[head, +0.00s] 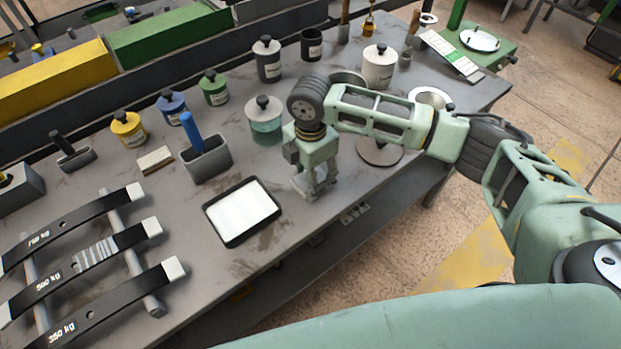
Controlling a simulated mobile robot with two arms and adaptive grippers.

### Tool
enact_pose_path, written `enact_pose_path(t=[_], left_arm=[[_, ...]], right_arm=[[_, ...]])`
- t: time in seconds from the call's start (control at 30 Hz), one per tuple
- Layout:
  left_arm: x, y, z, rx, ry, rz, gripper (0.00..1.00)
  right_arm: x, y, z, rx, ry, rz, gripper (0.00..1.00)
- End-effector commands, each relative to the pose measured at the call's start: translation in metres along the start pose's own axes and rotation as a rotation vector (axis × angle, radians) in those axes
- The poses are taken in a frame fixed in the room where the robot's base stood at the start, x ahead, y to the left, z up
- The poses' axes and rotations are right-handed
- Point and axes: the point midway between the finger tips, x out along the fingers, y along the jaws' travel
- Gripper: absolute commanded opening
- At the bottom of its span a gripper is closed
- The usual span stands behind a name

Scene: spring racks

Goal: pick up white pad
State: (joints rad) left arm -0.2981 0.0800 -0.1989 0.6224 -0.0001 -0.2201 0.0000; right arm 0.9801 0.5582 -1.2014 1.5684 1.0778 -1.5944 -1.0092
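A white pad (242,210) lies flat in a shallow black tray (211,222) near the front edge of the grey table. My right gripper (316,194) points down low over the table, just right of the tray and apart from the pad. Its fingers are small in the view, and I cannot tell whether they are open or shut. I see nothing held in it. My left gripper is not in view.
A blue-handled tool in a grey holder (208,160) and a small pale block (155,160) stand behind the tray. Lidded jars, including a teal one (265,121), stand farther back. Labelled leaf springs (90,260) lie at left.

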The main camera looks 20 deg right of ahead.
Motion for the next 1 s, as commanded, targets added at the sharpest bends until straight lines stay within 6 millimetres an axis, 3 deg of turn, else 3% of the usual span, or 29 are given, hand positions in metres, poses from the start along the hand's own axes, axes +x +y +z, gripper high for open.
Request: enact_pose_path(t=[0.33,0.67,0.97,1.0], left_arm=[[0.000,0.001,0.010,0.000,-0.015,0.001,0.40],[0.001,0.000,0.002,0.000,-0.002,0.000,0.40],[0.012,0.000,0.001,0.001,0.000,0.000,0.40],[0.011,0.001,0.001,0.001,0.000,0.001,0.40]], right_arm=[[0.000,0.000,0.000,0.000,0.000,0.000,0.20],[-0.004,0.000,0.000,0.001,0.000,0.001,0.20],[-0.042,0.002,0.000,-0.001,0.000,0.005,0.20],[-0.044,-0.007,0.000,-0.001,0.000,0.002,0.20]])
